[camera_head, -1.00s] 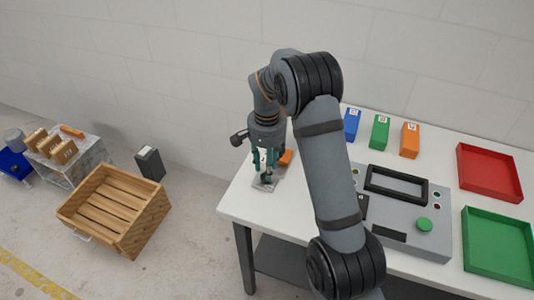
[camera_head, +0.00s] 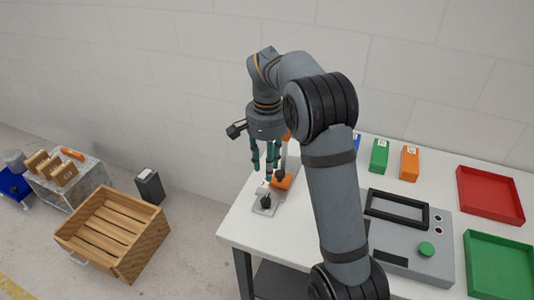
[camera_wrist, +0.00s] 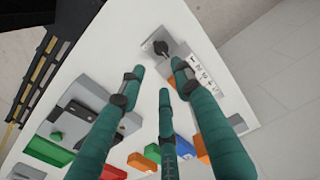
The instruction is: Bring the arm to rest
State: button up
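My gripper (camera_head: 266,168) is above the left end of the white table, pointing down. Its three teal fingers are spread and hold nothing; they also show in the wrist view (camera_wrist: 160,80). Below the fingers, a small grey plate with a black knob (camera_head: 265,201) lies near the table's left edge. In the wrist view, the plate (camera_wrist: 190,68) carries a row of printed marks beside its knob. The fingertips look apart from the knob. An orange block (camera_head: 282,181) is just behind the plate, partly hidden by the fingers.
A grey machine (camera_head: 411,239) with a black frame and green button is on the table (camera_head: 240,221). Green (camera_head: 379,157) and orange (camera_head: 409,164) boxes stand behind it; a blue one is mostly hidden. Red (camera_head: 491,192) and green (camera_head: 500,265) trays are right. A wooden crate (camera_head: 113,232) stands left.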

aim_at(267, 198)
notch_tip(267, 198, down, 12)
jog(key=shift+f, duration=0.1)
dwell(0.5)
jog(key=shift+r, duration=0.2)
